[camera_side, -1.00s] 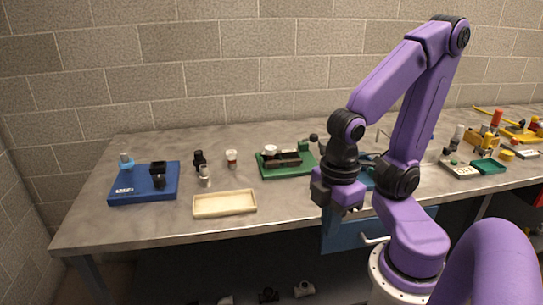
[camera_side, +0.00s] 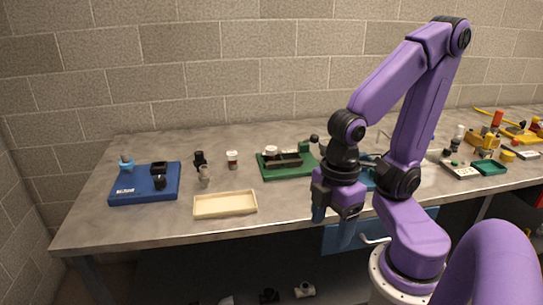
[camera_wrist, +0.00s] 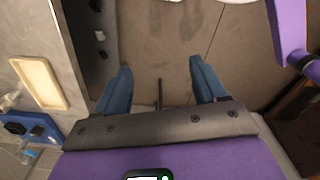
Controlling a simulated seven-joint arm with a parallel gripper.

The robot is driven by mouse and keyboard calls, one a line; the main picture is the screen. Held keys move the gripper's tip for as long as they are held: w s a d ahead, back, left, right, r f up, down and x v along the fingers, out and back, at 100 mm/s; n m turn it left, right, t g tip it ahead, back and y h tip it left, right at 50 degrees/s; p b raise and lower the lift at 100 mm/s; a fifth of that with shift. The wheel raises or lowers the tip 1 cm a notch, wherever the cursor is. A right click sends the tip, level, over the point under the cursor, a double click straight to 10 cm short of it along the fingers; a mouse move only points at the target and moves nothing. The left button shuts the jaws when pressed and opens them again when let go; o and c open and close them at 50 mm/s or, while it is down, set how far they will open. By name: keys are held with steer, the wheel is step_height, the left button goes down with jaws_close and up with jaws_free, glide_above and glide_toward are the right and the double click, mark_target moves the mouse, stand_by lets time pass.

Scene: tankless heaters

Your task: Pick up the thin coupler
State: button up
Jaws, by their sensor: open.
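My gripper (camera_side: 332,228) is open and empty, its blue fingers pointing down just off the table's front edge. In the wrist view its two fingers (camera_wrist: 161,68) are spread wide over the floor with nothing between them. I cannot tell for sure which piece is the thin coupler. Small upright fittings stand on the table left of my gripper: a black one (camera_side: 199,159), a pale grey one (camera_side: 205,174) in front of it, and a white one with a brown band (camera_side: 232,160). All are well apart from my gripper.
A cream tray (camera_side: 225,212) lies near the front edge, also in the wrist view (camera_wrist: 61,95). A blue base (camera_side: 120,196) with black holders is at the left. A green fixture (camera_side: 270,174) stands behind the tray. Several fittings lie on the floor (camera_side: 304,290).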

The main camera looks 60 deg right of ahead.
steer(key=shift+w, duration=0.1)
steer(key=n+t+h, duration=0.3)
steer(key=n+h, duration=0.5)
steer(key=h, duration=0.6)
glide_toward(270, 149)
steer(key=shift+y, duration=0.3)
steer(key=x, duration=0.4)
steer(key=r+x, duration=0.1)
steer(key=shift+s+d+f, duration=0.15)
steer(key=shift+s+d, duration=0.05)
steer(key=shift+d, duration=0.5)
steer(key=x, duration=0.4)
steer(key=shift+w+a+f, duration=0.1)
steer(key=shift+a+f, duration=0.1)
steer(key=shift+f, duration=0.2)
steer(key=shift+w+d+f, duration=0.2)
steer(key=shift+d, duration=0.3)
steer(key=c, duration=1.3)
steer(key=shift+o, duration=0.2)
steer(key=shift+r, duration=0.1)
